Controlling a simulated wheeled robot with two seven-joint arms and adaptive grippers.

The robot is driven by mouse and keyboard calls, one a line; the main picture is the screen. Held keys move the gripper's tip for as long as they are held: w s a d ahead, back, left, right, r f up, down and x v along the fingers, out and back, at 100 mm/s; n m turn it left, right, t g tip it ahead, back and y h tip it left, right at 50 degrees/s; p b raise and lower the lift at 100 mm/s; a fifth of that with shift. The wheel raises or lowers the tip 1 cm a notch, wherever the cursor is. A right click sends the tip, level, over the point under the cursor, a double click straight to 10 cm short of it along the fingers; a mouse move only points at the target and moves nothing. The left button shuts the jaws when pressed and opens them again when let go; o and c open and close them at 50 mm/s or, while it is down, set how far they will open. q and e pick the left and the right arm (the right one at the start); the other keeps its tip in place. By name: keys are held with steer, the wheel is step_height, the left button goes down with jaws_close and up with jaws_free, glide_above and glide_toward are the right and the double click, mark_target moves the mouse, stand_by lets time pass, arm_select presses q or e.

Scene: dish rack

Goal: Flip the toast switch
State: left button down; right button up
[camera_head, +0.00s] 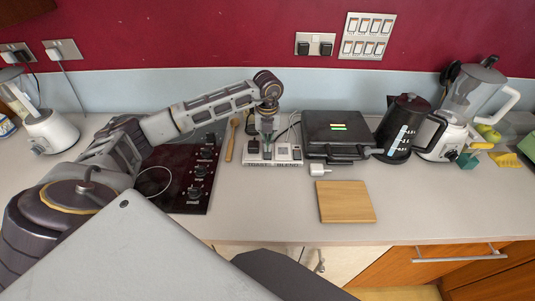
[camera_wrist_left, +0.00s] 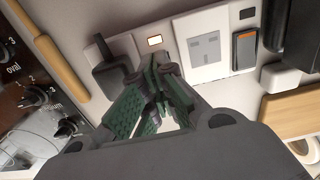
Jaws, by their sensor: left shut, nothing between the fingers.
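A white switch panel (camera_head: 283,153) lies on the worktop, with the words TOAST and BLEND along its front edge. My left gripper (camera_head: 267,154) points down at the TOAST half. In the left wrist view its green-padded fingers (camera_wrist_left: 155,83) are together and empty. A dark plug (camera_wrist_left: 116,64) sits left of the fingertips, and a lit indicator (camera_wrist_left: 154,40) is just beyond them. The toast switch is hidden behind the fingers, and I cannot tell whether they touch it. The BLEND switch (camera_wrist_left: 245,49), dark with an orange end, shows to the right beside an empty socket.
A black hob (camera_head: 183,180) and wooden spoon (camera_head: 231,140) lie left of the panel. A closed dark sandwich toaster (camera_head: 335,128), a kettle (camera_head: 402,122) and a blender (camera_head: 455,130) stand to the right. A loose white plug (camera_head: 319,169) and a wooden board (camera_head: 345,202) lie in front.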

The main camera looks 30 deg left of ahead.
arm_select(q)
steer(key=shift+f, duration=0.35)
steer(key=shift+f+b, duration=0.45)
stand_by(0.8)
steer(key=shift+f+b, duration=0.3)
steer(key=shift+f, duration=0.1)
stand_by(0.6)
steer(key=shift+r, duration=0.1)
steer(key=shift+r+p, duration=2.1)
steer(key=shift+r, duration=1.35)
steer(key=shift+s+d+f, duration=0.1)
